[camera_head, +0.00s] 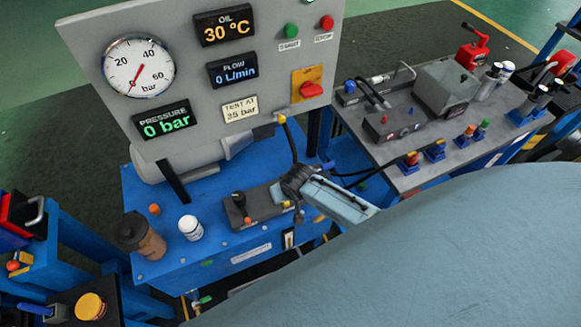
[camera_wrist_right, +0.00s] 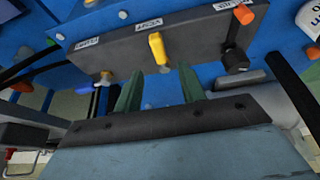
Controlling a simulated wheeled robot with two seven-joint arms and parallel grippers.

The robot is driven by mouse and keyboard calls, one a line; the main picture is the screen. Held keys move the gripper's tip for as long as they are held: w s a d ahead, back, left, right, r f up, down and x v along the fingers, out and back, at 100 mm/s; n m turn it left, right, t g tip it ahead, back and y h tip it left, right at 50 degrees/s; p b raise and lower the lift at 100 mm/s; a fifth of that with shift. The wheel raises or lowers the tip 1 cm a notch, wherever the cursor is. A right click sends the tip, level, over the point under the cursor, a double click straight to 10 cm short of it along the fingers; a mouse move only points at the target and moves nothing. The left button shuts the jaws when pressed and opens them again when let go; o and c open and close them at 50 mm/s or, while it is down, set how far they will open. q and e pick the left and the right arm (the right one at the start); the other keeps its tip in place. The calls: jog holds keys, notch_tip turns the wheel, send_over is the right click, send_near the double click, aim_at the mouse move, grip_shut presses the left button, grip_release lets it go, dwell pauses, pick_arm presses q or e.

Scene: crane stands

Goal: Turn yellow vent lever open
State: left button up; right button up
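The yellow vent lever (camera_wrist_right: 157,48) sticks out of the front of a dark valve block (camera_wrist_right: 200,38), below a white label that reads upside down as VENT. In the right wrist view my right gripper (camera_wrist_right: 158,78) has its two green fingers apart, with the lever just beyond and between their tips. I cannot tell whether a finger touches it. In the head view the gripper (camera_head: 294,184) is at the right end of the valve block (camera_head: 252,208) and largely hides the lever. My left gripper is not in view.
The block also carries a black knob (camera_wrist_right: 235,60), an orange-tipped lever (camera_wrist_right: 244,14) and a tan knob (camera_wrist_right: 105,77).

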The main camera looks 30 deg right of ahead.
jog(key=p+v, duration=0.1)
jog(key=v, duration=0.5)
jog(key=shift+r, duration=0.25)
jog(key=s+d+f+n+g+b, duration=0.1)
jog(key=s+f+b, duration=0.4)
jog(key=s+f, duration=0.9)
jog(key=s+d+f+n+g+b, duration=0.15)
jog(key=s+f+b, duration=0.35)
jog(key=s+f, duration=0.9)
jog(key=s+a+f+n+g+b, duration=0.1)
jog(key=s+f+b, duration=0.2)
jog(key=s+f, duration=0.6)
jog(key=shift+s+f+y, duration=0.3)
jog(key=shift+s+f, duration=0.1)
jog(key=shift+f, duration=0.1)
jog(key=shift+a+n, duration=0.15)
jog(key=shift+n, duration=0.1)
